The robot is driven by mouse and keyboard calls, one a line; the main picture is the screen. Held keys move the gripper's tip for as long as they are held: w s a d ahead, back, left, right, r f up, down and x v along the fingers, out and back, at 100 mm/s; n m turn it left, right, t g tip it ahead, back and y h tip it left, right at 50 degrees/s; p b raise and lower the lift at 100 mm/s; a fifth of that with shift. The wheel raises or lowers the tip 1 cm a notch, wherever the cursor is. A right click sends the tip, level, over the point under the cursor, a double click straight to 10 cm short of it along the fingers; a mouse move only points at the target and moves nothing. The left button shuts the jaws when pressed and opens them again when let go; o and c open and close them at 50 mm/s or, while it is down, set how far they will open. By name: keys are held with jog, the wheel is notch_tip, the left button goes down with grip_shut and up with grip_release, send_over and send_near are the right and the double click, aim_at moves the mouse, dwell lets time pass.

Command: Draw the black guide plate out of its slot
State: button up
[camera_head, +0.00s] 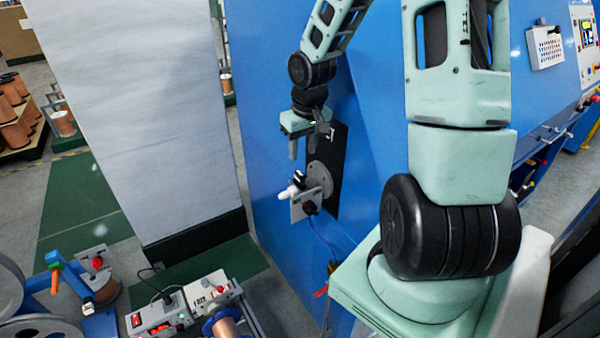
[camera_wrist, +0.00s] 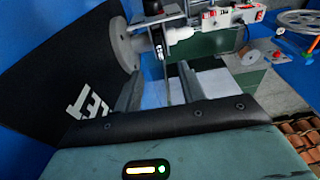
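My gripper (camera_head: 308,146) hangs in front of the blue machine wall, above the tension pulley assembly. In the wrist view its two fingers (camera_wrist: 160,78) are apart, with a thin plate edge visible beyond and between them. No hold on anything shows. A black panel (camera_head: 338,158) lies against the blue wall behind a round grey flange (camera_head: 320,177). The panel also shows in the wrist view (camera_wrist: 50,70), with white lettering. A small pale plate (camera_head: 298,210) with white and black pulleys stands out from the flange. I cannot tell for certain which black part is the guide plate or where its slot is.
The blue wall (camera_head: 270,110) stands close behind my gripper. A white column (camera_head: 140,120) is to the left. A blue cable (camera_head: 325,240) hangs under the pulleys.

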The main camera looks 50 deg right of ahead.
aim_at(300, 173)
jog(key=f, duration=0.3)
jog(key=w+f, duration=0.1)
jog(key=f, duration=0.5)
jog(key=shift+w+d+f, duration=0.15)
grip_shut()
